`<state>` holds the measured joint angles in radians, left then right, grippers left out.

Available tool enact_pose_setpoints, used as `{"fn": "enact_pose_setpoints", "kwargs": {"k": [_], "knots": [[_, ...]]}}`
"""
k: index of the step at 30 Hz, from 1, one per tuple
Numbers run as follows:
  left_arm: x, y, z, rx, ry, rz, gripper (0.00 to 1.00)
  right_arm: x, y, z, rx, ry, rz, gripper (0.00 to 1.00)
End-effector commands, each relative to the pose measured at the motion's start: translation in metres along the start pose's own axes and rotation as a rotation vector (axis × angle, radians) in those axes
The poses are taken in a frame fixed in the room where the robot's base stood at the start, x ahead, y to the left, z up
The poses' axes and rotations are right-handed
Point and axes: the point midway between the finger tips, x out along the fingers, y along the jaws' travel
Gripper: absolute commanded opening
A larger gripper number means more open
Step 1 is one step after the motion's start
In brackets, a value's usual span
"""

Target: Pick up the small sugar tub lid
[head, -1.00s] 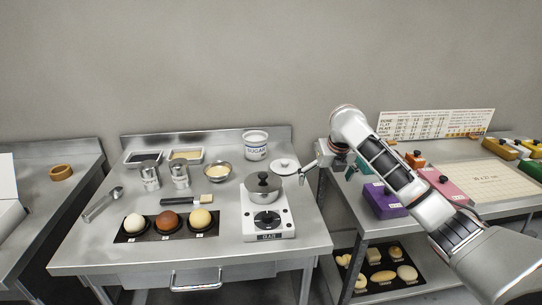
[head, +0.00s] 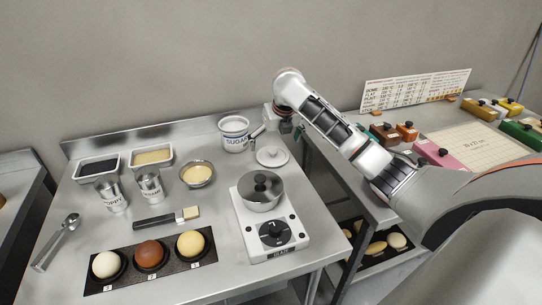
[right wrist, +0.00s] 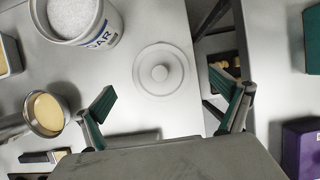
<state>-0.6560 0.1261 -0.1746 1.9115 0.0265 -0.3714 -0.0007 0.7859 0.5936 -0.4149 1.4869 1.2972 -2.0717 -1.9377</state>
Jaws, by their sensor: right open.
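The small sugar tub lid (head: 272,156) is a round white disc with a knob. It lies flat on the steel table, in front and to the right of the white sugar tub (head: 234,133), which stands open and full. In the right wrist view the lid (right wrist: 161,71) lies beyond the fingertips, roughly between them, nothing touching it. My right gripper (right wrist: 166,105) is open and empty, its green-padded fingers spread above the table. In the head view the right gripper (head: 277,131) is above the table's back right, partly hidden by its own arm. My left gripper is not in view.
A scale (head: 270,232) bearing a lidded steel pot (head: 261,193) stands in front of the lid. A steel bowl (head: 197,174) is to the left. A gap separates this table from the right-hand bench with a purple box (right wrist: 302,148).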

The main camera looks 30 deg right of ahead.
Motion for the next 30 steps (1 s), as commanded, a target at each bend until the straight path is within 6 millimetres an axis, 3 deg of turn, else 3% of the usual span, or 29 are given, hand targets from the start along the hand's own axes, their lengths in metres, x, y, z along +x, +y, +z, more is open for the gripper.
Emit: {"fn": "enact_pose_setpoints", "kwargs": {"k": [10, 20, 24, 30], "knots": [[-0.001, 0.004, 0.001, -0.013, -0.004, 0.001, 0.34, 0.045, 0.001, -0.004, 0.002, 0.003, 0.0, 0.98], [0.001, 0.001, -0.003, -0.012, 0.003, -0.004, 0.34, 0.053, 0.001, -0.004, 0.0, 0.0, -0.001, 0.98], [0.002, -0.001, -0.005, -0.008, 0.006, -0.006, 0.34, 0.052, 0.001, -0.004, 0.0, 0.0, -0.001, 0.66], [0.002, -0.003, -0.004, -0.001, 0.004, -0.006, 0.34, 0.052, 0.001, -0.004, 0.0, 0.0, -0.001, 0.66]]}}
